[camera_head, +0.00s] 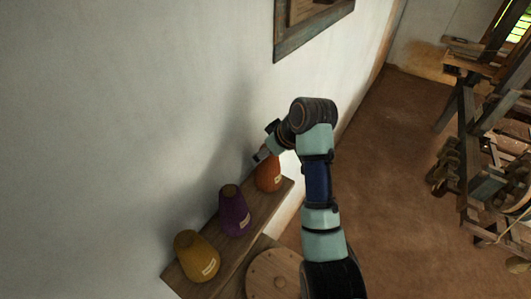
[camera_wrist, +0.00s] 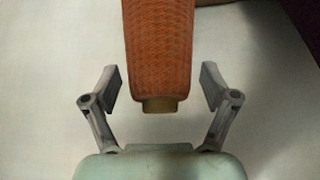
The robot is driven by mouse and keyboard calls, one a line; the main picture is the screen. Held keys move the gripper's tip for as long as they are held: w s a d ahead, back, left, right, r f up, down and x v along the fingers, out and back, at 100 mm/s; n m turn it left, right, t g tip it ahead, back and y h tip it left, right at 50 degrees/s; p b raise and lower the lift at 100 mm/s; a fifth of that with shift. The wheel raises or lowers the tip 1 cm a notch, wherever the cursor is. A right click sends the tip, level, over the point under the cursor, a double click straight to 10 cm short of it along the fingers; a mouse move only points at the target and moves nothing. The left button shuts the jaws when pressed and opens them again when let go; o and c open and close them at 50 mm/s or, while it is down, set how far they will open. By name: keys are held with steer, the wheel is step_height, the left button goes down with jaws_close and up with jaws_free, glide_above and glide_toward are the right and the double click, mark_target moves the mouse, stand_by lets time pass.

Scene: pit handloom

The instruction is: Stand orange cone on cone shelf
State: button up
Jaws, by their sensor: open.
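The orange cone (camera_head: 268,178) stands upright at the far right end of the wooden cone shelf (camera_head: 226,262). It looks seated on the board, though its upper part is partly hidden by my gripper (camera_head: 262,155). In the wrist view the orange cone (camera_wrist: 160,45) lies between the two fingers, its narrow tip toward the palm. My gripper (camera_wrist: 161,84) is open there, with a visible gap between each finger and the cone's tip.
A purple cone (camera_head: 234,212) and a yellow cone (camera_head: 196,257) stand on the same shelf to the left. A round wooden lid (camera_head: 274,275) is below the shelf. The white wall (camera_head: 110,110) is close behind; a wooden loom (camera_head: 480,150) stands far right across open floor.

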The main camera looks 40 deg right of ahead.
steer(key=p+v, duration=0.6)
steer(key=v, duration=0.5)
steer(key=shift+w+f, duration=0.1)
